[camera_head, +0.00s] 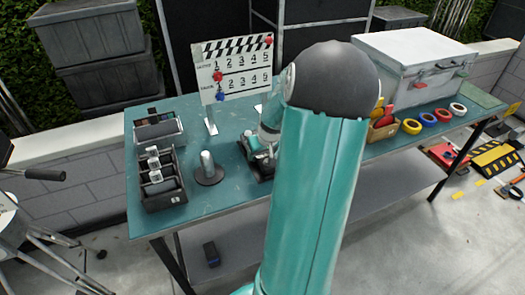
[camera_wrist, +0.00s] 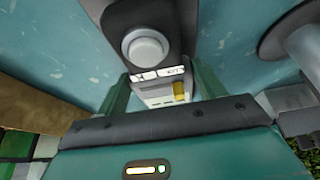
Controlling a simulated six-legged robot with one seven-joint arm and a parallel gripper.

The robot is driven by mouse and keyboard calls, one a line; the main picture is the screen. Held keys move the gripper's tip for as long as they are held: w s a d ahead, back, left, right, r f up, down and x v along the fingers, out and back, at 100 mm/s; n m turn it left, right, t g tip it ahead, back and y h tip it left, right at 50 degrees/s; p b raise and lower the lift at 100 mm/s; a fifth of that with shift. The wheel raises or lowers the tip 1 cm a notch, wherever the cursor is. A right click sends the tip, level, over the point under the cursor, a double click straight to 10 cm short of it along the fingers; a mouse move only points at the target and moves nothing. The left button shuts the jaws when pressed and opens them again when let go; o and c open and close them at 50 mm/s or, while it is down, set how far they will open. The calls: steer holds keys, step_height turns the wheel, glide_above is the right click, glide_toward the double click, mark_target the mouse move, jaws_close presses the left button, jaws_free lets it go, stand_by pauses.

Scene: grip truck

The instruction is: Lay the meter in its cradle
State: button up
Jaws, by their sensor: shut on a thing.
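The meter (camera_wrist: 150,60) shows in the wrist view as a grey body with a round white dome, small white buttons and a yellow key. My gripper (camera_wrist: 163,92) is shut on its lower part, with one teal finger on each side. In the head view, my gripper (camera_head: 262,148) is over the table, partly hidden by my arm, and points down at a dark, low holder (camera_head: 264,172) that looks like the cradle. I cannot tell whether the meter touches it or is seated in it.
On the teal table (camera_head: 225,200), a round-based stand (camera_head: 208,170) with a grey post is left of my gripper. A black compartment rack (camera_head: 160,178) is further left. A clapperboard (camera_head: 237,70) stands behind. Tape rolls (camera_head: 412,127) and a white case (camera_head: 420,65) are right.

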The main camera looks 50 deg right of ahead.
steer(key=shift+f, duration=0.45)
steer(key=o, duration=1.3)
steer(key=shift+c, duration=0.2)
steer(key=v, duration=1.3)
steer(key=shift+r, duration=0.45)
steer(key=shift+a, duration=0.1)
